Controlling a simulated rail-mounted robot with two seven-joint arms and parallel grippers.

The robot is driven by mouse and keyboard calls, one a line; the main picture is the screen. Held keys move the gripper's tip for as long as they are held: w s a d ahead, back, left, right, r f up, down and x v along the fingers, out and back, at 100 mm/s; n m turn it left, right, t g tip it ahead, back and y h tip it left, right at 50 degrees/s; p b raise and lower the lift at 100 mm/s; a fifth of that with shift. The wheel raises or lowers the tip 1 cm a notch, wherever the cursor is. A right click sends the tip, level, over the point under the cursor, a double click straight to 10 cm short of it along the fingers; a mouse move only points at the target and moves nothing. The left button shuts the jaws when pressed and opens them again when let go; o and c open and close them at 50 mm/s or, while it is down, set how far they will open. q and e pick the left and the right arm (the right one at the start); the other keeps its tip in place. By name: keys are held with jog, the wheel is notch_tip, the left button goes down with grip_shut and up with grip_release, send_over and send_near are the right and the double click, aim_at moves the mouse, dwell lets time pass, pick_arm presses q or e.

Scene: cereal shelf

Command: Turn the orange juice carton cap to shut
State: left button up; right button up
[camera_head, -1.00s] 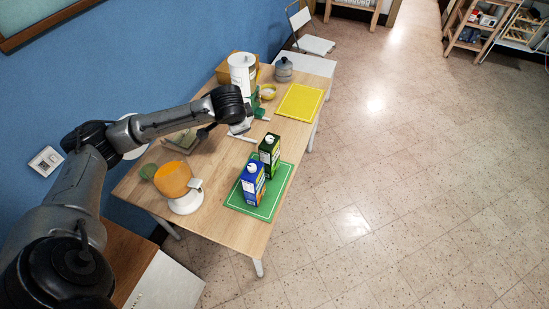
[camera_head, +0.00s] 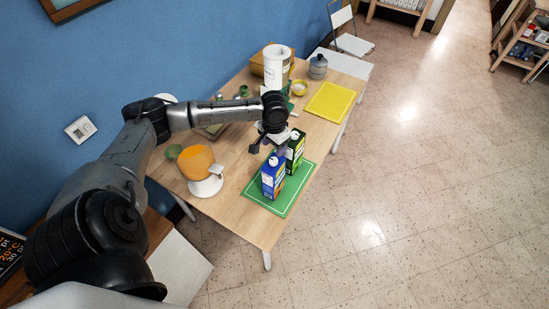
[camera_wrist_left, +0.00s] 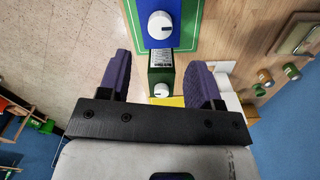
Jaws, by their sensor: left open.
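A blue carton (camera_head: 272,179) and a green carton (camera_head: 297,152) stand upright close together on a green mat (camera_head: 292,199). I cannot read which label says orange juice. In the left wrist view the blue carton (camera_wrist_left: 145,40) has a white cap (camera_wrist_left: 160,24) on top, and the green carton (camera_wrist_left: 160,69) has another white cap (camera_wrist_left: 161,90). My left gripper (camera_head: 269,148) is open above and beside the cartons. In the wrist view its fingers (camera_wrist_left: 160,80) lie either side of the green carton, with nothing visibly held. My right gripper is not in view.
An orange-topped white juicer-like appliance (camera_head: 206,187) stands left of the mat. Behind are a white cylinder (camera_head: 277,66), a grey pot (camera_head: 318,67) and a yellow mat (camera_head: 330,101). The mat's front area is clear.

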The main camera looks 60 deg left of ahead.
aim_at(274, 159)
pick_arm(q)
notch_tip(274, 159, down, 8)
jog(key=shift+r, duration=0.2)
jog(key=shift+c, duration=0.3)
